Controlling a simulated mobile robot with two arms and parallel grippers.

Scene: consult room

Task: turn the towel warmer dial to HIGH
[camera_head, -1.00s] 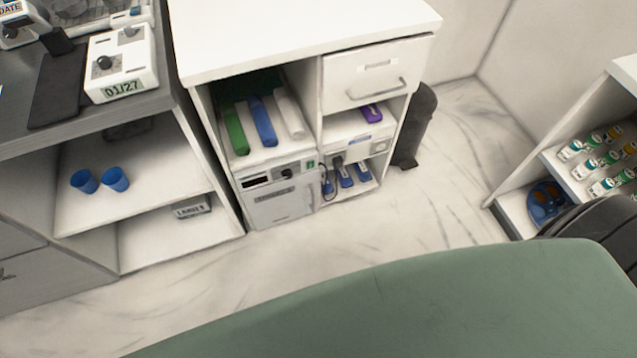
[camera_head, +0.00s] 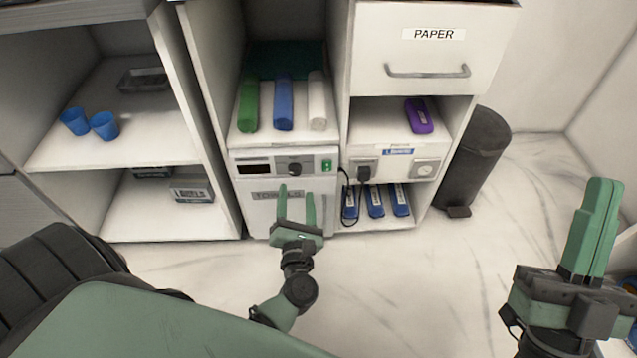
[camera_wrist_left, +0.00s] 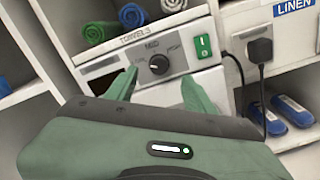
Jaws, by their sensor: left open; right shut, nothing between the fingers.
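The towel warmer (camera_head: 255,209) is a white box with a TOWELS label, low in the white cabinet. Its black dial (camera_head: 294,168) is on the control strip, between a dark display and a green switch. In the left wrist view the dial (camera_wrist_left: 158,64) has LOW, MED and HIGH marked around it; its pointer is too small to read surely. My left gripper (camera_head: 296,192) is open and empty in front of the warmer, just below the dial in the head view. In the left wrist view its fingers appear either side of the dial, apparently not touching it. My right gripper (camera_head: 602,190) is shut and empty at far right.
Rolled green, blue and white towels (camera_head: 283,106) lie above the warmer. A black plug and cord (camera_head: 363,175) hang just right of it, above blue items (camera_head: 375,201). My green body part fills the lower left.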

